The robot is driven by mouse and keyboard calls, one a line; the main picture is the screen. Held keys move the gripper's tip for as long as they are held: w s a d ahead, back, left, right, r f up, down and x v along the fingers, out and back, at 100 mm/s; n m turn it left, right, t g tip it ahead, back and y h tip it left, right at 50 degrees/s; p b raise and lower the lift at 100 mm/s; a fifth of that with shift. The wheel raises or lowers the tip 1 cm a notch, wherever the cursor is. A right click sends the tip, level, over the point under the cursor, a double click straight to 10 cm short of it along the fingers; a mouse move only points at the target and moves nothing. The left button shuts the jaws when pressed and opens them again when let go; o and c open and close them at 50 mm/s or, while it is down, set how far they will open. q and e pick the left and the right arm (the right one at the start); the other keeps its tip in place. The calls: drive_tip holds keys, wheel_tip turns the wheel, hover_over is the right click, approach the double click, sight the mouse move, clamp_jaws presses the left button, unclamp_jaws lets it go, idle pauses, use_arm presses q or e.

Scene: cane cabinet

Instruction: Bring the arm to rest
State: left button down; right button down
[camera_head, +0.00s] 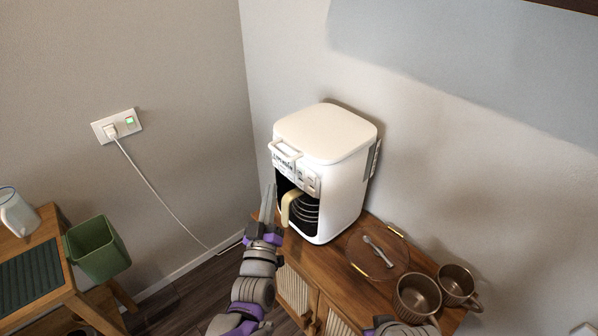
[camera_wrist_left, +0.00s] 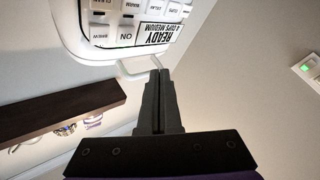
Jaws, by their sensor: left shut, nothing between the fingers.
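My left arm comes up from the bottom of the head view. Its gripper (camera_head: 270,190) is shut and empty, pointing up beside the front left of the white coffee maker (camera_head: 335,185). In the left wrist view the dark fingers (camera_wrist_left: 158,80) are pressed together. The coffee maker's button panel (camera_wrist_left: 135,25) shows upside down there, with a white handle bar close to the fingertips; I cannot tell if they touch. A carafe with a cream handle (camera_head: 290,208) sits inside the coffee maker. A grey piece of my right arm shows at the bottom edge; its gripper is out of view.
The wooden cane cabinet (camera_head: 330,268) carries a glass lid (camera_head: 378,250) and two brown mugs (camera_head: 417,296) (camera_head: 457,283) right of the coffee maker. A side table with a green bin (camera_head: 97,250) stands left. A white cord runs from the wall socket (camera_head: 117,126).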

use_arm(q)
drive_tip(key=s+a+f+m+g+y+p, duration=0.1)
drive_tip(key=s+a+f+g, duration=0.2)
drive_tip(key=s+a+g, duration=0.2)
drive_tip(key=s+a+f+m+g+y+p, duration=0.1)
drive_tip(key=s+a+f+g, duration=0.3)
drive_tip(key=s, duration=0.7)
drive_tip(key=s+a+f+m+g+y+p, duration=0.1)
drive_tip(key=s+a+f+g, duration=0.2)
drive_tip(key=s+a+g, duration=0.3)
drive_tip(key=s, duration=0.3)
drive_tip(key=shift+a+f+y, duration=0.15)
drive_tip(key=shift+f+y, duration=0.25)
